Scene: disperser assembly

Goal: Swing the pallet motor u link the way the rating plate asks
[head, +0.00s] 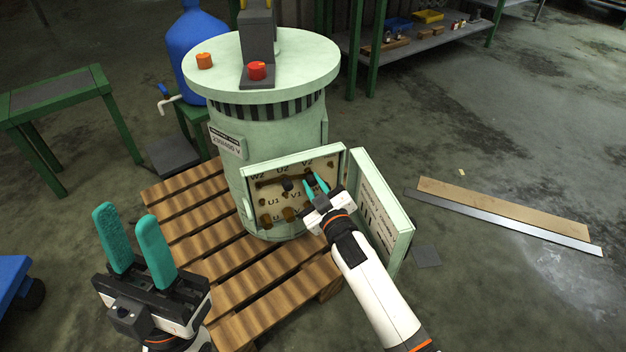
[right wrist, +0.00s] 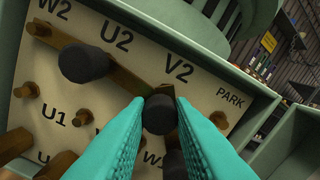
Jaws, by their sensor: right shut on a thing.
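The pale green motor (head: 262,120) stands on a wooden pallet (head: 185,215). Its rating plate (head: 228,145) appears to read 230/400 V. The open terminal box (head: 250,172) shows a board (right wrist: 205,88) marked W2, U2, V2, U1, V1 and PARK. A brown link bar (right wrist: 128,73) runs below the upper labels, with a black knob (right wrist: 85,62) below U2. My right gripper (head: 314,179) is shut on another black knob (right wrist: 160,115), just below V2. The fingers hide part of the lower board; I cannot tell which bar is the U link. My left gripper (head: 127,218) is open and empty.
The box door (head: 385,205) hangs open at the right, close to my right arm. A blue drum (head: 195,50) stands behind the motor. A green table (head: 60,85) is at the left, and planks (head: 500,205) lie on the floor at the right.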

